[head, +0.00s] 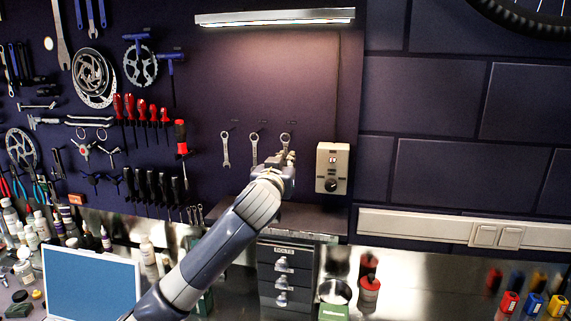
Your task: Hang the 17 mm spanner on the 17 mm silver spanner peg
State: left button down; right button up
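Three silver spanners show in a row on the dark tool wall under the lamp. The left spanner (226,149) and the middle spanner (254,149) hang upright at small pegs. The right spanner (286,139) shows only its ring end, by a peg; its lower part is hidden behind my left gripper (289,158). I cannot read sizes on the spanners, so I cannot tell which is 17 mm. My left gripper is right at the right spanner, its fingers small and partly hidden by its own wrist. I cannot tell whether they grip it. My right gripper is not in view.
A light control box (332,167) with a black knob is just right of the gripper. Below stands a grey drawer cabinet (286,275). A lamp bar (275,17) is above. A laptop (91,286) and several bottles crowd the left bench.

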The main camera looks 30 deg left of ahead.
pick_arm(q)
jog(key=c, duration=1.6)
grip_release()
jog(key=v, duration=1.2)
